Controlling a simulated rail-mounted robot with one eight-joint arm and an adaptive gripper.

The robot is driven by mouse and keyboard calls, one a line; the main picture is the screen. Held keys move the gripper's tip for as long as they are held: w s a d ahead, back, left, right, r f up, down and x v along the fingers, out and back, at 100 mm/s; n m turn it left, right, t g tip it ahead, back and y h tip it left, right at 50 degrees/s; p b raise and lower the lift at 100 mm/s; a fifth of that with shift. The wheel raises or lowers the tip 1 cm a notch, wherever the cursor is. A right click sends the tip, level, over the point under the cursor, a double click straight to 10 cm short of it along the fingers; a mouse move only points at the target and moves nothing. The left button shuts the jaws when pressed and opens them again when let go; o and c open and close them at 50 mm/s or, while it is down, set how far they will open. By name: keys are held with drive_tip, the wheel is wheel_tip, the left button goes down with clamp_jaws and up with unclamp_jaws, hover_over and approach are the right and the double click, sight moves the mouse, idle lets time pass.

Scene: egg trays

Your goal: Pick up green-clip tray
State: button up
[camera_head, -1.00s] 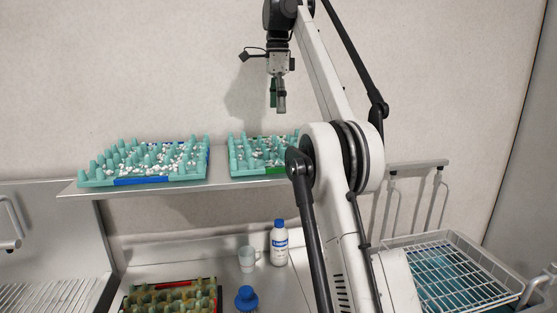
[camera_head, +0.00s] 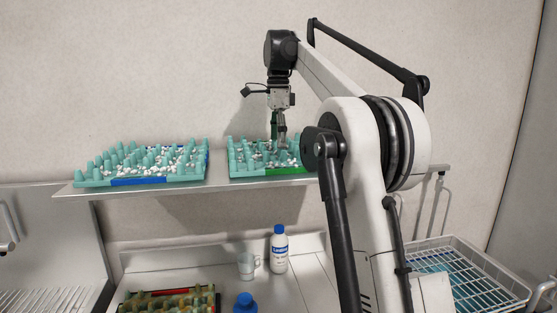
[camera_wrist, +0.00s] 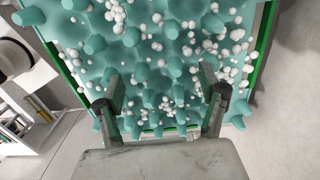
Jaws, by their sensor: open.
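The green-clip tray (camera_head: 237,172) is a teal egg tray with white bits on it, on the right part of the shelf. Green clips show along its edges, one at its front edge in the head view and others in the wrist view (camera_wrist: 264,45). My gripper (camera_head: 278,146) points down over this tray, its fingertips at about the height of the tray's pegs. In the wrist view my gripper (camera_wrist: 165,88) is open, with its two fingers apart above the pegs near one edge. I cannot tell whether the fingers touch the tray. My arm hides the tray's right end.
A blue-clip teal tray (camera_head: 140,181) sits to the left on the same shelf (camera_head: 218,181). Below are a red-clip tray (camera_head: 184,291), a mug (camera_head: 246,267), a white bottle (camera_head: 279,255) and a blue-capped bottle (camera_head: 246,301). A wire basket (camera_head: 470,272) is at right.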

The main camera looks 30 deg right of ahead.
drive_tip(key=shift+s+f, duration=0.15)
drive_tip(key=shift+f, duration=1.5)
drive_tip(key=c, duration=1.6)
